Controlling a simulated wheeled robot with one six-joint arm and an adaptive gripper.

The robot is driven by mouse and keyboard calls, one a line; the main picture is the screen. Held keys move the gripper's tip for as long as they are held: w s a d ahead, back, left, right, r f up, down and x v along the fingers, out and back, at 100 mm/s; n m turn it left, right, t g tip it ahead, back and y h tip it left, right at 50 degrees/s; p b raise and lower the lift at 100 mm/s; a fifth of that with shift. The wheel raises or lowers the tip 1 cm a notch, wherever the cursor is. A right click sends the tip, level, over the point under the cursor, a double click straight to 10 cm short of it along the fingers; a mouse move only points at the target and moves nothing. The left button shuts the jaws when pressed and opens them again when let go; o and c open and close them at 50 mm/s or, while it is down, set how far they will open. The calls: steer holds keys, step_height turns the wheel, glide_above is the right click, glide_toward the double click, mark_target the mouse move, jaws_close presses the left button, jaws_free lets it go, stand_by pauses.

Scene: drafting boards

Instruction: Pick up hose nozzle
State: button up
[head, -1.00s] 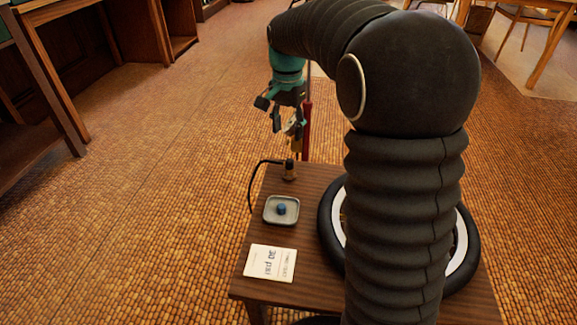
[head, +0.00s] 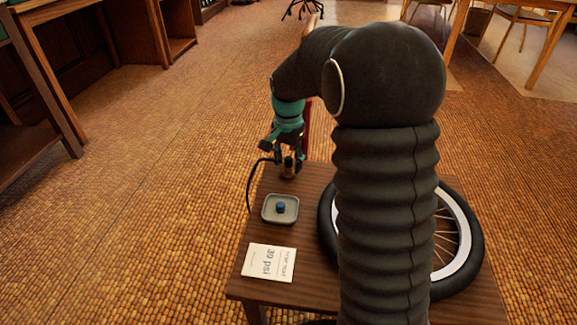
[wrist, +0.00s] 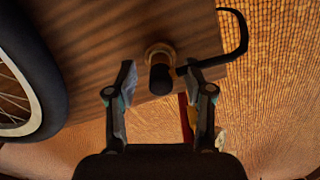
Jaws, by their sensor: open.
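The hose nozzle (head: 289,168) is a small dark upright piece with a brownish base at the far left end of the wooden table. A black hose (head: 250,182) curves from it over the table's left edge. The nozzle (wrist: 161,76) also shows in the wrist view, with a tan ring at its base. My gripper (head: 284,156) points down at the nozzle. In the wrist view my gripper (wrist: 159,82) is open, with one finger on each side of the nozzle's end. Gaps show on both sides; whether the tips reach below its top I cannot tell.
A grey dish (head: 271,215) with a blue cap (head: 281,208) and a "39 psi" card (head: 268,262) lie on the table (head: 310,280). A spoked wheel (head: 470,262) lies at the right, partly behind my arm. A red upright thing (head: 308,122) stands behind the table.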

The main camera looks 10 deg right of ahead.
mark_target(288, 158)
steer(key=shift+f, duration=0.7)
jaws_close()
step_height(288, 158, up, 10)
steer(key=shift+r+p, duration=0.1)
steer(key=shift+p, duration=0.7)
